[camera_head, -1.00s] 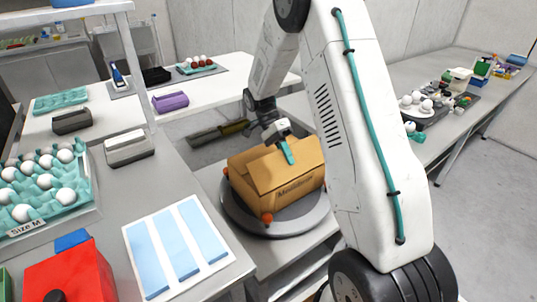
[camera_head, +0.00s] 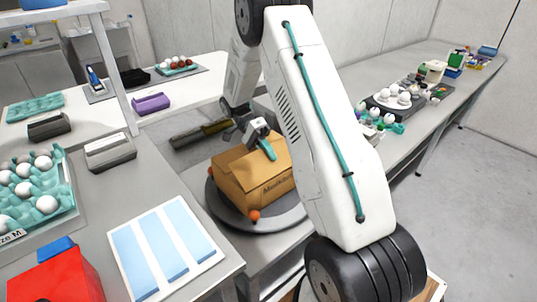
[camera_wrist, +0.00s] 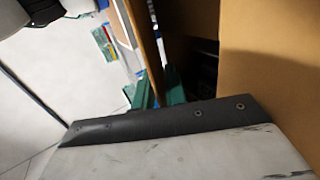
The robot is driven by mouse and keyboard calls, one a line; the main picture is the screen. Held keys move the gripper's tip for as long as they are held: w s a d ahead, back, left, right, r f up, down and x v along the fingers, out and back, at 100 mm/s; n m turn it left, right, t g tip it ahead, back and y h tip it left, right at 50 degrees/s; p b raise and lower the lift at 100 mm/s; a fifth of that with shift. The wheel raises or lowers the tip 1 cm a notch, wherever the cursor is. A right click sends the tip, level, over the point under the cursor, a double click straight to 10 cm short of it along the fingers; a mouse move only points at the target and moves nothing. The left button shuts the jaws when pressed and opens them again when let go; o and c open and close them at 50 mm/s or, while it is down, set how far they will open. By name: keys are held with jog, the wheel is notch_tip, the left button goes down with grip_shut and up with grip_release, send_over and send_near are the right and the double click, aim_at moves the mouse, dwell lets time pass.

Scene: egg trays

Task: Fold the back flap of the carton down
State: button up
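The brown carton (camera_head: 262,188) stands on a round grey turntable (camera_head: 230,213) in the middle of the head view, its top partly covered by flaps. My gripper (camera_head: 267,149) is over the carton's top at the back, with one teal finger showing. In the wrist view my gripper's two teal fingers (camera_wrist: 158,90) stand a little apart, one on each side of a thin upright cardboard flap (camera_wrist: 147,45). I cannot tell whether they press on it. The carton's wall (camera_wrist: 265,60) and dark inside are to the right. The flap's far end is out of view.
Orange knobs (camera_head: 254,215) sit on the turntable's rim. A white sheet with blue strips (camera_head: 165,250), a red box (camera_head: 58,278) and an egg tray (camera_head: 60,195) lie on the left table. A dark rod-like object (camera_head: 200,134) lies behind the carton.

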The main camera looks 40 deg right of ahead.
jog(key=shift+o, duration=0.7)
jog(key=v, duration=0.7)
jog(key=shift+w+r, duration=0.2)
jog(key=shift+w, duration=0.1)
